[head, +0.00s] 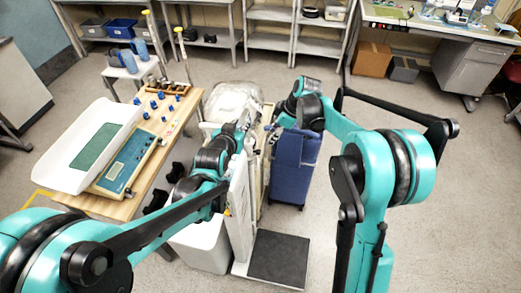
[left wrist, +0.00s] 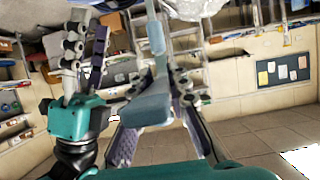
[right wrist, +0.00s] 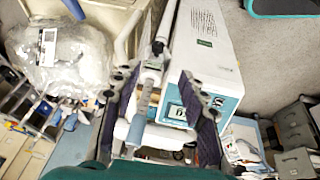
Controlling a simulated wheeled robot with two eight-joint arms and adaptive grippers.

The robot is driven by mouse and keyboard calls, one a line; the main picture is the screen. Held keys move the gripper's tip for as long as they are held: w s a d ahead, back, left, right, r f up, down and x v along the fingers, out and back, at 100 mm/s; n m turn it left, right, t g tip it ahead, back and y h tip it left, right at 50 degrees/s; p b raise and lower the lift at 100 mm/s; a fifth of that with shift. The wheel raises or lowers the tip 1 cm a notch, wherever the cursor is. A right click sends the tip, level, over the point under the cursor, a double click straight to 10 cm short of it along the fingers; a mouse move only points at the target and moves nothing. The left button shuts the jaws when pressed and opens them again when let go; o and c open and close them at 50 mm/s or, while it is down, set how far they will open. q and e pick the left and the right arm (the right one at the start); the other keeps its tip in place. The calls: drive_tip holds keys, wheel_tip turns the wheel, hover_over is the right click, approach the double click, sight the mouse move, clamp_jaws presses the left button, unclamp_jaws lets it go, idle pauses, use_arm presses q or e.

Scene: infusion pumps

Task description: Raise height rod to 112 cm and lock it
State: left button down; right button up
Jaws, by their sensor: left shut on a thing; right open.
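The scale has a black platform (head: 280,258) on the floor and a white column (head: 240,200) rising from it. My left gripper (head: 246,122) is at the upper part of the column, mostly hidden by its arm. In the left wrist view, it is shut on a blue-grey part of the height rod (left wrist: 152,108), between its two fingers. My right gripper (head: 270,130) is close by on the right. In the right wrist view, its open fingers stand either side of a pale rod with a grey sleeve (right wrist: 141,103). A small lit display (right wrist: 176,112) shows beyond; its digits are unclear.
A wooden table (head: 120,207) on the left holds a white baby scale (head: 60,160) and small blue items. A white bin (head: 203,248) stands left of the column, a dark blue cart (head: 290,175) behind the platform. Shelves line the back. Floor is free on the right.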

sight(258, 152)
drive_tip(key=x, duration=1.3)
drive_tip(key=shift+w+n, duration=0.3)
drive_tip(key=shift+w, duration=0.05)
drive_tip(key=shift+f, duration=0.1)
drive_tip(key=shift+c, duration=0.4)
clamp_jaws()
